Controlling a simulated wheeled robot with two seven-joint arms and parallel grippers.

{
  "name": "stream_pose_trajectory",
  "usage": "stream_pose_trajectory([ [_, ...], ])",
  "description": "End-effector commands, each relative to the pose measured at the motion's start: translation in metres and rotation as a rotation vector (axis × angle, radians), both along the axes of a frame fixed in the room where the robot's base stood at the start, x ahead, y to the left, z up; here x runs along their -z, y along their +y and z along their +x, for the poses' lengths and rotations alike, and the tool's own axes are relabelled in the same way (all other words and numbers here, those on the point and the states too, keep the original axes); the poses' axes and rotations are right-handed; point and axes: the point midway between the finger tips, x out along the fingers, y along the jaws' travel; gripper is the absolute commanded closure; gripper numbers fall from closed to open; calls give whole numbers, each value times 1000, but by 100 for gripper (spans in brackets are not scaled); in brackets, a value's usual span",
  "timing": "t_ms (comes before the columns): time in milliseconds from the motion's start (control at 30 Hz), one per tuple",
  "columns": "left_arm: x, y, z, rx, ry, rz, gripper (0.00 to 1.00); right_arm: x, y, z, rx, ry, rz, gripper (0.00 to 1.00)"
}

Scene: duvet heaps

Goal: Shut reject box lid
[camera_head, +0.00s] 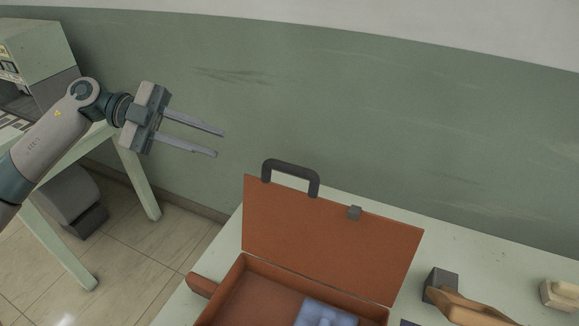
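The reject box (230,280) is a brown case on the pale table, partly cut off by the bottom edge of the head view. Its lid (330,238) stands up, open, with a dark handle (291,172) on its top edge and a small dark latch. A blue-grey item (326,313) lies inside the box. My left gripper (220,143) is open and empty, up and to the left of the lid and apart from it. Its two fingers point right. My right gripper does not show.
The pale table (480,258) has bare room right of the lid. A dark block (440,283), a wooden-looking item (472,308) and a beige brush-like item (560,294) lie at the right. A green wall (400,120) stands behind. Another table with equipment is at the left.

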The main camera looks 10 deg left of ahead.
Motion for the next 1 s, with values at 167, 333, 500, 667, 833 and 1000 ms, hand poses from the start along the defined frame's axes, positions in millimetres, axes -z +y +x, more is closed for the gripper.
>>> stream_pose_trajectory([
  [167, 1, -5, 0, 1, 1, 1, 77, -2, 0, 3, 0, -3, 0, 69],
  [333, 4, -19, 1, 3, 1, 0, 77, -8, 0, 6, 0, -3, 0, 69],
  [500, 10, -42, 2, 5, 1, -1, 77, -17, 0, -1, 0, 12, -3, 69],
  [667, 18, -70, 3, 6, 1, -2, 77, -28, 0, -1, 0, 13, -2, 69],
  [833, 26, -99, 5, 4, 0, -1, 77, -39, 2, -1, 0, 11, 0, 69],
  [1000, 36, -128, 6, 4, 1, -2, 77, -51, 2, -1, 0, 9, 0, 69],
])
